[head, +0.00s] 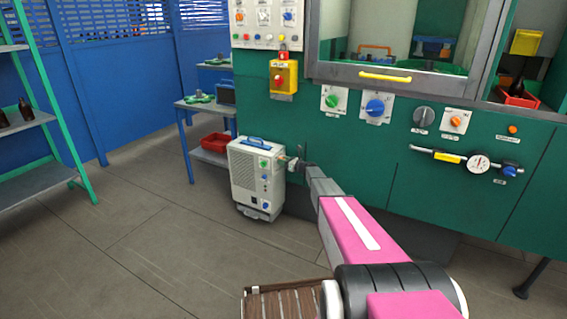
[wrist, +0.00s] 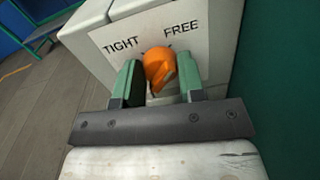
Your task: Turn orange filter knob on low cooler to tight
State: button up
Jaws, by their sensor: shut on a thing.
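The low cooler (head: 256,178) is a pale grey box with a blue handle, standing on the floor against the green machine. The orange filter knob (wrist: 159,68) is on the cooler's side panel, with the words TIGHT at its upper left and FREE at its upper right. The knob's ridge leans in the wrist view, and I cannot tell exactly which label it points to. My gripper (wrist: 160,84) has its two green fingers on either side of the knob, shut on it. In the head view my gripper (head: 293,163) is small at the cooler's right side, and the knob is mostly hidden.
The green machine wall (head: 340,150) with knobs and gauges rises close on the right of the cooler. A blue table (head: 190,125) with a red bin (head: 214,142) stands behind it. A slatted wooden thing (head: 285,305) lies at the bottom. Floor on the left is clear.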

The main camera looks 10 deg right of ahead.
jog(key=shift+n, duration=0.4)
jog(key=n, duration=0.3)
jog(key=shift+n, duration=0.4)
jog(key=n, duration=0.4)
jog(key=shift+f+n+y, duration=0.1)
jog(key=shift+n+y, duration=0.2)
jog(key=shift+n, duration=0.1)
jog(key=n, duration=0.4)
jog(key=shift+n+y, duration=0.3)
jog(key=n, duration=0.4)
jog(key=shift+g, duration=0.3)
jog(key=shift+f+n, duration=0.1)
jog(key=shift+n, duration=0.4)
jog(key=o, duration=0.9)
jog(key=shift+s, duration=0.1)
